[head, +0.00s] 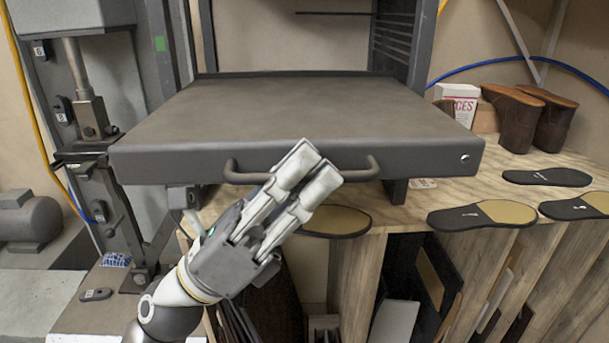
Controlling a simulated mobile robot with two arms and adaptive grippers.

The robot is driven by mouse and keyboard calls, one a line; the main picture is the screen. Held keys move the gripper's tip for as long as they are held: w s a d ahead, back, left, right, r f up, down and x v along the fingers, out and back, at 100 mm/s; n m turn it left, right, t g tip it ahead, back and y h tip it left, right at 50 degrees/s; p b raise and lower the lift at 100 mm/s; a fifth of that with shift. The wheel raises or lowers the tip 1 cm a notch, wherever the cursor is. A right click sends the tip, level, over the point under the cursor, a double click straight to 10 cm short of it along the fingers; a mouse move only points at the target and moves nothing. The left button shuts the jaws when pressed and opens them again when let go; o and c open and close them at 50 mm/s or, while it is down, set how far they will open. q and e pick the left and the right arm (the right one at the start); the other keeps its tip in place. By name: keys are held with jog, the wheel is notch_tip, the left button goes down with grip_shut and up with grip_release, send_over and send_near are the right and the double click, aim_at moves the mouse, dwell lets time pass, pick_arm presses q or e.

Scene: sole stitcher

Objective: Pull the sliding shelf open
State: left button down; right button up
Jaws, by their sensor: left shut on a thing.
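The sliding shelf (290,115) is a dark grey metal tray with a flat top. It juts forward from its upright frame, over the wooden bench. Its bar handle (358,172) runs along the front face. My left gripper (308,178) comes up from below, its two pale fingers at the middle of the handle. It is shut on the handle, and the fingers hide the handle's middle part. My right gripper is not in view.
The wooden bench (480,190) holds shoe soles (482,214), brown boots (520,115) and a white box (458,103) to the right. Panels stand in slots below. A machine column (85,90) stands close at the left. The shelf top is clear.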

pick_arm(q)
jog(key=shift+w, duration=0.1)
jog(key=c, duration=1.8)
grip_release()
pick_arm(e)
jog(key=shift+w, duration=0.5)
pick_arm(q)
jog(key=shift+a+f, duration=0.1)
jog(key=v, duration=1.1)
jog(key=shift+a+f, duration=0.25)
jog(key=shift+a, duration=0.1)
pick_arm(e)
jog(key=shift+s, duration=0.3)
